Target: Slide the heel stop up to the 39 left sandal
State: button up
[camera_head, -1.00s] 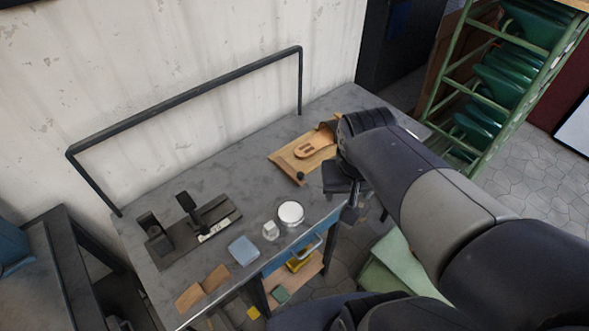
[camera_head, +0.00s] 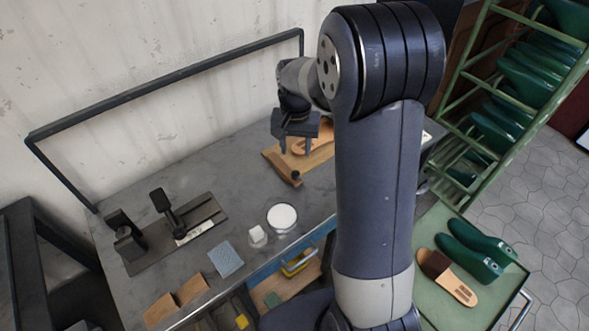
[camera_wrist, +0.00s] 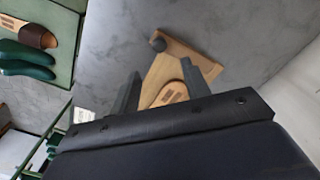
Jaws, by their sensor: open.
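A tan sandal (camera_head: 302,143) lies on a wooden board (camera_head: 322,154) on the grey bench; its size mark is unreadable. A wooden crossbar with a dark knob, which looks like the heel stop (camera_head: 284,169), lies at the board's near left end. My gripper (camera_head: 296,149) is open and empty above the board, pointing down and hiding part of the sandal. In the wrist view, the crossbar (camera_wrist: 197,57) lies beyond the fingertips (camera_wrist: 161,72), and the sandal's end (camera_wrist: 172,94) shows between the fingers, with a gap to the crossbar. Contact with either is not visible.
A dark fixture with upright black posts (camera_head: 165,232) stands at the bench's left. A white round dish (camera_head: 282,217), a small white block (camera_head: 257,236) and a blue pad (camera_head: 225,259) lie near the front edge. A green tray (camera_head: 430,218) holds another sandal and green lasts.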

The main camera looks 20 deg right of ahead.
aim_at(296, 172)
notch_tip(296, 172, down, 10)
jog(key=shift+s+r, duration=0.1)
jog(key=shift+c, duration=0.6)
grip_shut()
